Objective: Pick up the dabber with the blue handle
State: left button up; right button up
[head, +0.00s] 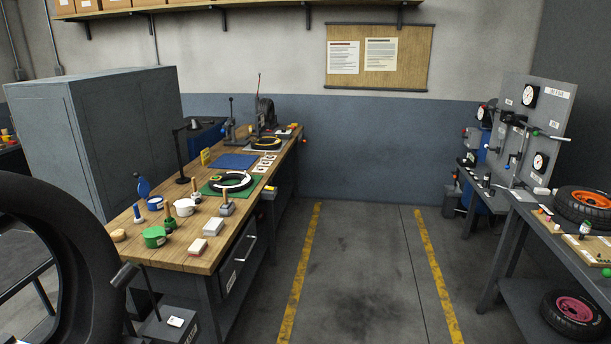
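Several small tools stand on the near end of the wooden workbench (190,262). Tools with wooden handles stand close by: one (169,216) near the green tin, one (195,188) farther back and one (227,204) to the right. Neither of my grippers is in view.
A large black tyre (88,260) fills the left foreground. Floor between the yellow lines (301,270) is clear. Another bench (560,240) stands right.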

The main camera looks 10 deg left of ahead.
aim_at(139, 219)
jog(key=i+l+u, duration=0.15)
jog(key=i+u, duration=0.25)
jog(key=i, duration=0.2)
jog(key=i+l+u, duration=0.4)
jog(key=i, duration=0.2)
jog(key=i+l+u, duration=0.45)
jog(key=i+j, duration=0.05)
jog(key=i, duration=0.05)
